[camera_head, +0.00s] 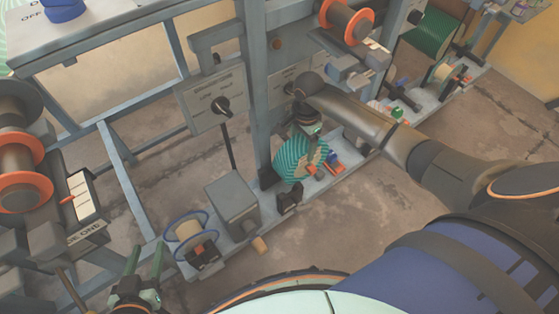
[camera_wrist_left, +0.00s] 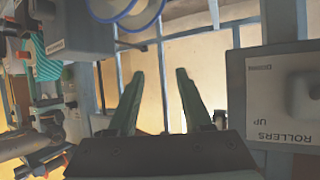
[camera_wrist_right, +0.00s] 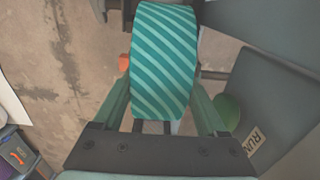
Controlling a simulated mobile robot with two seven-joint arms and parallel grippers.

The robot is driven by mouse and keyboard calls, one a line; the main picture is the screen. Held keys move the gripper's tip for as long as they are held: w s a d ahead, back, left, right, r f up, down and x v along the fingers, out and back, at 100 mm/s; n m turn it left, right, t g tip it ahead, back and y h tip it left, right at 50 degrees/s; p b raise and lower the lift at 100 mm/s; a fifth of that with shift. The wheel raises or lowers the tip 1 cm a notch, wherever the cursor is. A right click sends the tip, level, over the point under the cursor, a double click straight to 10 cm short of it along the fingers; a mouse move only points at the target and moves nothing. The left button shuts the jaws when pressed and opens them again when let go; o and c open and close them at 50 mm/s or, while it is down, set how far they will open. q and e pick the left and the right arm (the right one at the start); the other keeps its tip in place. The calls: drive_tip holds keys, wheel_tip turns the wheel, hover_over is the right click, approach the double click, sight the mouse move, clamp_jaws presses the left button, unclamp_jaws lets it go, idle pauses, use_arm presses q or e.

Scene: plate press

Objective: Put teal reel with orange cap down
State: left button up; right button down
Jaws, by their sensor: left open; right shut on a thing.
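The teal striped reel (camera_head: 291,160) is upright at the low grey ledge (camera_head: 335,180) beside a blue-grey post. My right gripper (camera_wrist_right: 163,95) is shut on the reel (camera_wrist_right: 163,60), with one finger on each side. A small orange part (camera_wrist_right: 123,62) shows at the reel's left edge in the right wrist view; I cannot tell if it is the cap. Whether the reel touches the ledge is unclear. My left gripper (camera_head: 138,275) is at the bottom left of the head view; in its wrist view (camera_wrist_left: 160,95) the fingers are apart and empty.
A grey box (camera_head: 232,205) and a blue-rimmed spool (camera_head: 187,235) stand on the ledge left of the reel. A control panel with a knob (camera_head: 210,100) hangs above. Orange-flanged rollers (camera_head: 22,165) are at far left. The floor (camera_head: 350,230) in front is open.

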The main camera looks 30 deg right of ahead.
sight(279, 167)
drive_tip(key=a, duration=0.3)
drive_tip(key=shift+s+r, duration=0.1)
drive_tip(key=shift+s+a, duration=0.15)
drive_tip(key=shift+a, duration=0.95)
drive_tip(key=shift+s+a, duration=0.15)
drive_tip(key=shift+a, duration=0.95)
drive_tip(key=shift+a+f, duration=0.15)
drive_tip(key=shift+f, duration=0.15)
use_arm(q)
drive_tip(key=shift+w+r, duration=0.35)
drive_tip(key=shift+r, duration=0.35)
use_arm(e)
drive_tip(key=shift+f, duration=0.45)
use_arm(q)
drive_tip(key=shift+t, duration=0.3)
drive_tip(key=shift+w+r+t+h+b, duration=0.2)
drive_tip(key=shift+w+r, duration=0.1)
drive_tip(key=shift+r, duration=0.25)
drive_tip(key=shift+w+r+t+h+b, duration=0.1)
drive_tip(key=shift+w+r+t+b, duration=0.15)
drive_tip(key=shift+r, duration=0.25)
use_arm(e)
drive_tip(key=shift+f, duration=0.25)
use_arm(q)
drive_tip(key=shift+w+r+m, duration=0.1)
drive_tip(key=shift+r+m, duration=0.1)
drive_tip(key=shift+m, duration=0.1)
